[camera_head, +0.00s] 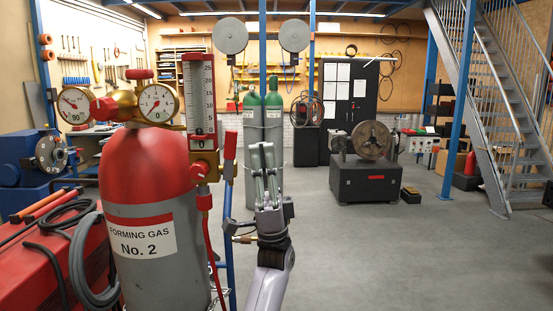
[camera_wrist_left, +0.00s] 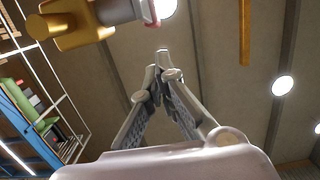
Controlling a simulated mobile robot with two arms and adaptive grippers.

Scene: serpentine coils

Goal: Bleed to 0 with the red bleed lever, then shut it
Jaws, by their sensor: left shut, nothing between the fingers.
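The red bleed lever (camera_head: 230,147) stands nearly upright at the right side of the brass valve block (camera_head: 206,165), below the flow tube (camera_head: 200,95). The tube's scale runs from 25 down to 0; I cannot make out its float. My left gripper (camera_head: 262,148) points up just right of the lever, its fingers together and empty, apart from the lever in the picture. In the left wrist view its fingertips (camera_wrist_left: 161,66) meet, and a brass fitting (camera_wrist_left: 75,25) is at upper left. My right gripper is not in view.
The red-topped gas cylinder (camera_head: 150,180) carries two round gauges, left (camera_head: 74,105) and right (camera_head: 158,103). A red hose (camera_head: 208,235) hangs below the valve block. A blue post (camera_head: 228,205) stands behind. Open floor (camera_head: 400,260) lies to the right.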

